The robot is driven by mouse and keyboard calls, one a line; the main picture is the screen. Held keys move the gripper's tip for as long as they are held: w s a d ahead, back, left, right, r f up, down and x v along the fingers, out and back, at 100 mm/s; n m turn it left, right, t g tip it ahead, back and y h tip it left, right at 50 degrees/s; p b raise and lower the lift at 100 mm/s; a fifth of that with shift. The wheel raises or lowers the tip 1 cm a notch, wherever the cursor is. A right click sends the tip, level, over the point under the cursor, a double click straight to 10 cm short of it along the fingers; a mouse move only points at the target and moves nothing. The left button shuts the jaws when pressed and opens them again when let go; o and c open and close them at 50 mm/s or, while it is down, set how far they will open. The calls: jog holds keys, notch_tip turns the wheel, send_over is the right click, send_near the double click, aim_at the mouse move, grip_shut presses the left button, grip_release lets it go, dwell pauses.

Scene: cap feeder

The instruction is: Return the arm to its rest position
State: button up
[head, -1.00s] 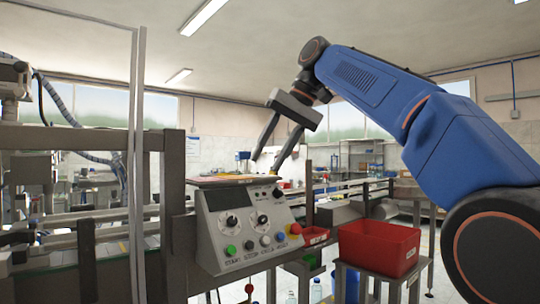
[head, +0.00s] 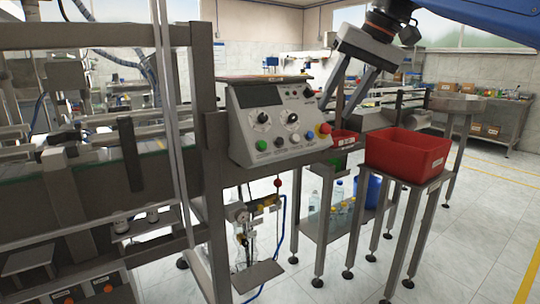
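My gripper (head: 341,104) hangs at the upper middle right of the head view, pointing down and slightly left. Its two dark fingers stand apart with nothing visible between them. The fingertips appear just right of the grey control panel (head: 270,125), above a small red bin (head: 345,139). I cannot tell how far they are from either. My blue arm runs in from the top right corner and is mostly cut off by the frame.
A larger red bin (head: 408,153) stands on a metal stand (head: 405,179) to the right. A framed machine with a conveyor (head: 75,190) fills the left. Bottles (head: 341,215) sit on a low shelf. The tiled floor (head: 470,240) at lower right is clear.

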jog(key=s+d+f+h, duration=0.1)
jog(key=s+d+f, duration=0.3)
jog(key=f, duration=0.9)
jog(key=s+d+f+h, duration=0.1)
jog(key=s+d+f, duration=0.4)
jog(key=s+f, duration=0.5)
jog(key=s+d+f+t+h, duration=0.1)
jog(key=s+d+f, duration=0.4)
jog(key=f, duration=1)
jog(key=s+h, duration=0.1)
jog(key=s, duration=0.2)
jog(key=shift+f+m, duration=0.3)
jog(key=shift+m, duration=0.1)
